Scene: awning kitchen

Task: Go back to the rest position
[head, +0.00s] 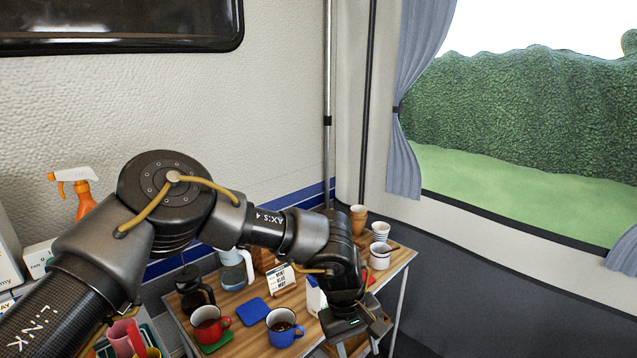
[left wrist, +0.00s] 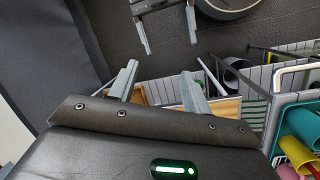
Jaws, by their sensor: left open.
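My left arm reaches in from the left in the head view and bends down over the right front part of the wooden table (head: 246,306). My left gripper (head: 356,345) points downward near the table's front edge, and its fingertips are partly cut off by the picture's bottom. In the left wrist view the left gripper (left wrist: 158,88) has its two fingers wide apart with nothing between them. What appears to be my right gripper (left wrist: 166,32) shows at the top of that view, its two grey fingers apart and empty. It is not in the head view.
On the table stand a red mug (head: 207,331), a blue mug (head: 282,338), a dark coffee press (head: 190,293), a small sign (head: 282,278) and a white mug (head: 380,257). A spray bottle (head: 80,195) is at left.

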